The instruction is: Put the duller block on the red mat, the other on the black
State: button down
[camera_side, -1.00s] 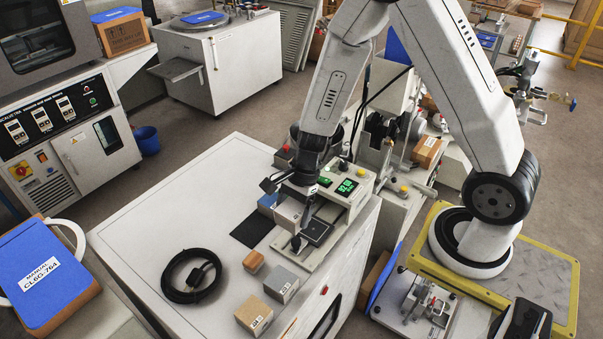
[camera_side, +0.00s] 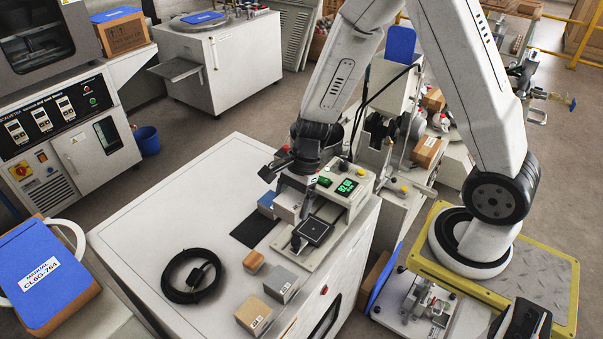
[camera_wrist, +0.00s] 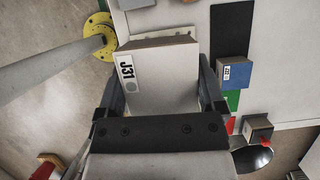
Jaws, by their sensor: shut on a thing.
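My gripper (camera_wrist: 160,95) is shut on a block (camera_wrist: 158,72) with a pale grey face, a brown edge and a "J31" label. In the side view my gripper (camera_side: 288,186) holds this block (camera_side: 287,206) beside the bench instrument, left of its dark plate. A blue block (camera_wrist: 236,74) with a similar label stands behind it; it also shows in the side view (camera_side: 266,203). A black mat (camera_wrist: 230,30) lies on the bench top and shows in the side view (camera_side: 254,230). A small red patch (camera_wrist: 230,125) shows beyond the blue block; I cannot tell if it is the red mat.
The instrument (camera_side: 349,190) has a lit green display and a dark plate (camera_side: 314,230). A grey block (camera_side: 282,284), a tan block (camera_side: 252,316), a small orange-brown block (camera_side: 254,261) and a coiled black cable (camera_side: 190,277) lie on the bench (camera_side: 165,215). Its left part is clear.

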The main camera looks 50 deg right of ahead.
notch_tip(320, 180, up, 2)
jog(key=shift+r, duration=0.1)
jog(key=w+d+m+t, duration=0.1)
jog(key=w+d+m, duration=0.3)
jog(key=d, duration=0.5)
jog(key=w+d+m+t+h, duration=0.15)
jog(key=w+d, duration=0.35)
jog(key=d, duration=0.5)
jog(key=w+d+m+t, duration=0.1)
jog(key=w+d+m, duration=0.35)
jog(key=d, duration=0.45)
notch_tip(320, 180, down, 11)
jog(key=n, duration=0.1)
jog(key=shift+w+a, duration=0.25)
jog(key=shift+a, duration=0.05)
jog(key=shift+f+g, duration=0.2)
jog(key=shift+g, duration=0.05)
jog(key=shift+f, duration=3.05)
jog(key=shift+f, duration=0.3)
